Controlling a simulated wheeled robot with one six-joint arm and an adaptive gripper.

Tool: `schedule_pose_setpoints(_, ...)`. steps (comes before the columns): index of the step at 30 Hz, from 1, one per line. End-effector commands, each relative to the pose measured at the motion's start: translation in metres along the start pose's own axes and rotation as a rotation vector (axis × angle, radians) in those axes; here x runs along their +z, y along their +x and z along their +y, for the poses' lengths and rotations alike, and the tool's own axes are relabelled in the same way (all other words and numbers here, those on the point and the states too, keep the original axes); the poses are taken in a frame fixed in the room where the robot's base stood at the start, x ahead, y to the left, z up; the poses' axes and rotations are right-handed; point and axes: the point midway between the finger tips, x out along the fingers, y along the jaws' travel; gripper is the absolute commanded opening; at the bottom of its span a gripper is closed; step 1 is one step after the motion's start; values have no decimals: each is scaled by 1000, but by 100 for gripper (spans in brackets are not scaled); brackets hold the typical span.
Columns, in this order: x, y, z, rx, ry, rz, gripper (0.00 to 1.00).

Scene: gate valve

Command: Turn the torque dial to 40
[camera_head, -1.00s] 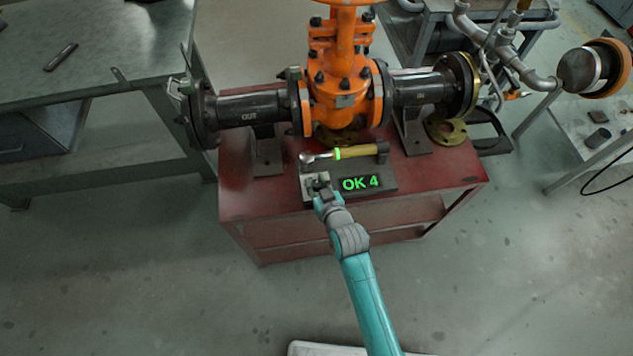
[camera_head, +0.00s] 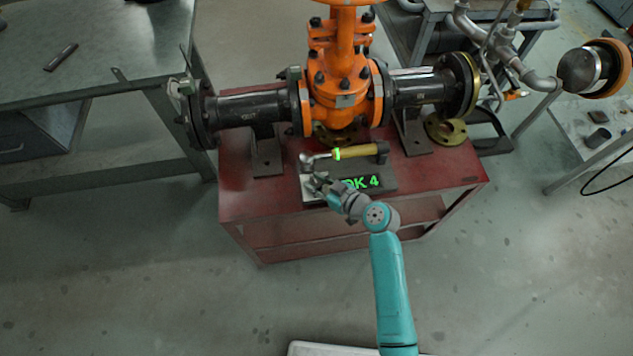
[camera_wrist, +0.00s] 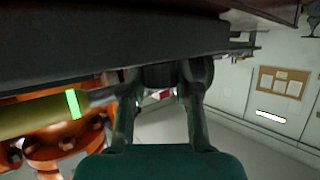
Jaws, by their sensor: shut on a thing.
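The torque box (camera_head: 388,184) lies on the red cabinet, its green display (camera_head: 362,182) partly covered by my arm; "K 4" is readable. My gripper (camera_head: 318,182) is at the box's left end, where the dial sits mostly hidden in the head view. In the wrist view my gripper (camera_wrist: 160,78) has its two fingers on either side of a dark round knob, the torque dial (camera_wrist: 165,76), and is shut on it. The dial's markings cannot be read. A wrench (camera_head: 355,153) with a yellow handle and a bright green band lies just behind the display.
The orange gate valve (camera_head: 340,90) with black flanged pipes stands behind on the red cabinet (camera_head: 245,205). A steel bench (camera_head: 95,65) is at the left, and a grey table with pipework (camera_head: 515,65) at the right.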

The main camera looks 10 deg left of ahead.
Motion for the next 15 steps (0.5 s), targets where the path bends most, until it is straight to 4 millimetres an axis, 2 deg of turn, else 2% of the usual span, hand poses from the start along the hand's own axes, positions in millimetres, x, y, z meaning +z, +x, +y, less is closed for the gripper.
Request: schedule_pose_setpoints(15, 2, 0, 0, -103, -42, -3, 0)
